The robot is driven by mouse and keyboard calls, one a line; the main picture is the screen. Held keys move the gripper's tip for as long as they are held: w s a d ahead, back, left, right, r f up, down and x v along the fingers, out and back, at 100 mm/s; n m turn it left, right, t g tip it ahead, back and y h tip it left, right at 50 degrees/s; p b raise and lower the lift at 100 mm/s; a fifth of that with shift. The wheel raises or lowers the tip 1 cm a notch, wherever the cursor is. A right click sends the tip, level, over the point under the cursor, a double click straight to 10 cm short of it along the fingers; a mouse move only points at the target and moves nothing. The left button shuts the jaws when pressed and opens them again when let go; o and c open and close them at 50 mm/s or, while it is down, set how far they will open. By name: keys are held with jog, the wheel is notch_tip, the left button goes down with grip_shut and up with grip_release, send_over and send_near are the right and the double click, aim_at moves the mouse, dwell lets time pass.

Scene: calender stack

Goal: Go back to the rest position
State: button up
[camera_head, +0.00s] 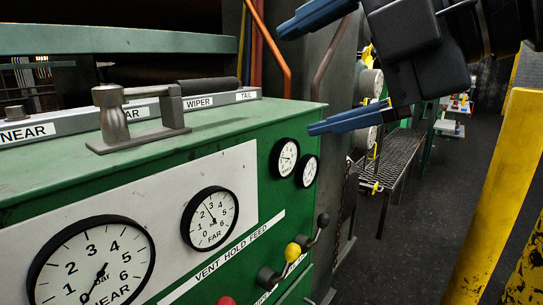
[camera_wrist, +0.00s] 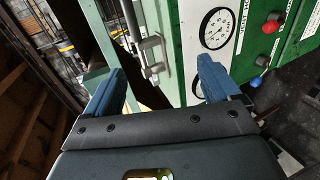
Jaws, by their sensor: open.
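My gripper (camera_head: 314,75) is at the upper right in the head view, with its two blue fingers spread wide apart and nothing between them. It hangs in the air to the right of the green console (camera_head: 225,130) and in front of its far end in the picture. In the wrist view my gripper (camera_wrist: 160,85) also shows open and empty, with the console's white gauge panel (camera_wrist: 190,30) beyond the fingers. The rest position itself is not marked in either view.
On the console top stand a metal lever (camera_head: 112,115) and a label rail (camera_head: 60,123). Gauges (camera_head: 92,262), a yellow knob (camera_head: 292,252) and a black-knobbed lever (camera_head: 322,220) are on its front. A yellow post (camera_head: 497,190) stands at right.

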jog(key=w+d+f+m+t, duration=0.15)
jog(key=f+m+t, duration=0.25)
jog(key=f+m, duration=0.4)
jog(key=w+d+f+m+t, duration=0.1)
jog(key=d+f+m+t, duration=0.15)
jog(key=f+m, duration=0.6)
jog(key=s+d+f+m+t+h, duration=0.35)
jog(key=s+f+m+h, duration=0.35)
jog(key=f, duration=0.5)
jog(key=s+d+f+m+g+h, duration=0.25)
jog(key=s+d+f+m, duration=0.3)
jog(key=s+f, duration=0.5)
jog(key=s+d, duration=0.2)
jog(key=s, duration=0.7)
jog(key=s+d+r+h, duration=0.1)
jog(key=s+d, duration=0.1)
jog(key=s, duration=0.6)
jog(key=shift+s+n+g, duration=0.3)
jog(key=shift+s+g, duration=0.05)
jog(key=shift+s, duration=0.05)
